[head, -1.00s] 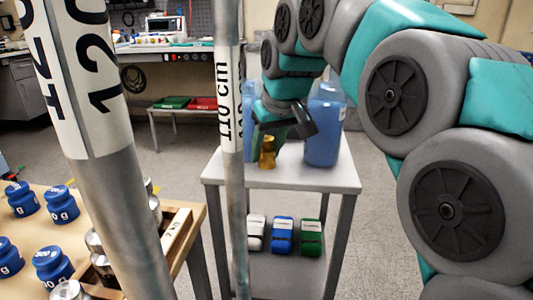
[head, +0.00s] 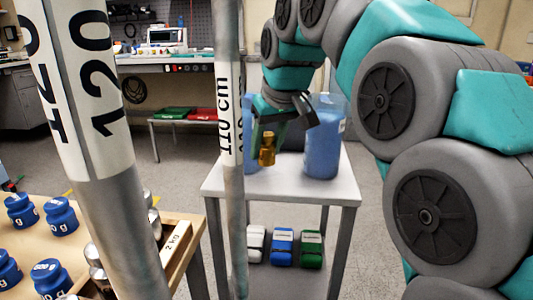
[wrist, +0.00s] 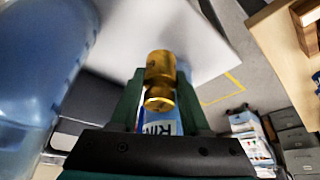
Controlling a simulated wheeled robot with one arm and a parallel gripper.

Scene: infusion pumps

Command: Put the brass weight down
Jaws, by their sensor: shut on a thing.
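The brass weight (head: 267,149) is a small gold-coloured cylinder with a narrower neck and knob. My gripper (head: 269,133) is shut on it above the white top of a small cart (head: 292,179). In the wrist view the brass weight (wrist: 159,72) sits between the two dark green fingers (wrist: 160,98), gripped near its knob. In the head view it hangs upright below the fingers, in front of the blue containers. I cannot tell for sure how large the gap under it is.
A blue jug (head: 323,140) stands on the cart top just right of my gripper. A second blue container (head: 250,160) is partly hidden behind a metal pole (head: 232,200). White, blue (head: 283,246) and green items lie on the lower shelf. Blue weights (head: 61,215) stand on the wooden table.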

